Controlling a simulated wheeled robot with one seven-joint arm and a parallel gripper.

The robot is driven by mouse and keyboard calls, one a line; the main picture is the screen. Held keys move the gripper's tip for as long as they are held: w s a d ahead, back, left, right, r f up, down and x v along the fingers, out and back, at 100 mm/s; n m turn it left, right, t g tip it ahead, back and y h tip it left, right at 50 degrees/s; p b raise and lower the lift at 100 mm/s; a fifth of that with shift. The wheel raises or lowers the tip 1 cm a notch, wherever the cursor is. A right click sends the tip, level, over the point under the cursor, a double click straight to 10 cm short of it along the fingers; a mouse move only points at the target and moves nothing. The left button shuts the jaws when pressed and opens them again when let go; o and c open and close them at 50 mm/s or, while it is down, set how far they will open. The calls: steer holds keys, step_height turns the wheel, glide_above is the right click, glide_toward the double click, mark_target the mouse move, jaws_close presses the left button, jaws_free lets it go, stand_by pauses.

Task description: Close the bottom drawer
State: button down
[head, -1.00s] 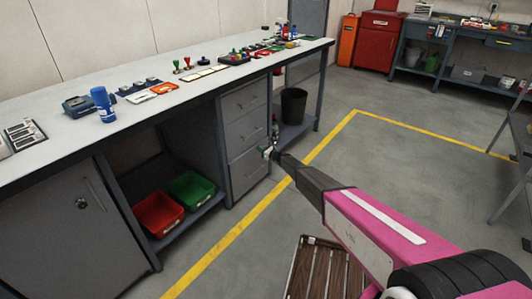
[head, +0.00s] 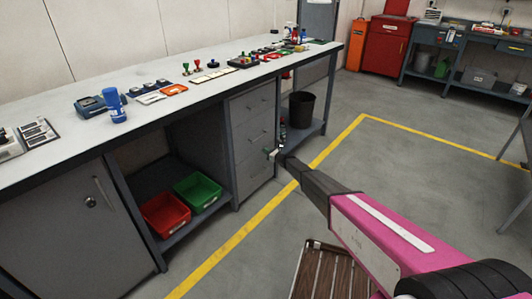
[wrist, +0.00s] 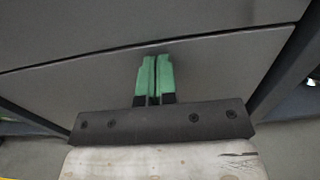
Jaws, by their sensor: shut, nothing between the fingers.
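The grey drawer unit under the workbench has three stacked fronts in the head view. The bottom drawer (head: 255,173) is the lowest front. It looks about flush with the fronts above it, but a small gap is hard to rule out. My gripper (head: 271,153) is in front of the drawer unit, near the right side of the bottom drawer, and hides a little of it. In the wrist view the green fingertips (wrist: 155,74) are together and empty, pointing at the plain bottom drawer front (wrist: 220,70). Whether they touch it I cannot tell.
Red (head: 165,214) and green (head: 197,190) bins sit on the shelf left of the drawers. A black waste bin (head: 301,108) stands to the right. A slatted wooden thing (head: 325,275) is low in front. The floor around the yellow line is mostly clear.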

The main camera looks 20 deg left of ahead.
steer(key=v, duration=1.4)
steer(key=s+d+r+n+g+h, duration=0.2)
steer(key=s+d+r+n+h, duration=0.3)
steer(key=s+d, duration=0.9)
steer(key=s+d+r+n+g+h, duration=0.2)
steer(key=s+d+r+n+h, duration=0.4)
steer(key=s+d, duration=0.9)
steer(key=s+d+r+n+g+h, duration=0.2)
steer(key=s+d+r+n+h, duration=0.4)
steer(key=d, duration=1.5)
steer(key=s+r+n, duration=0.5)
steer(key=s+r, duration=0.1)
steer(key=s, duration=0.2)
steer(key=shift+s, duration=0.35)
steer(key=shift+a, duration=0.15)
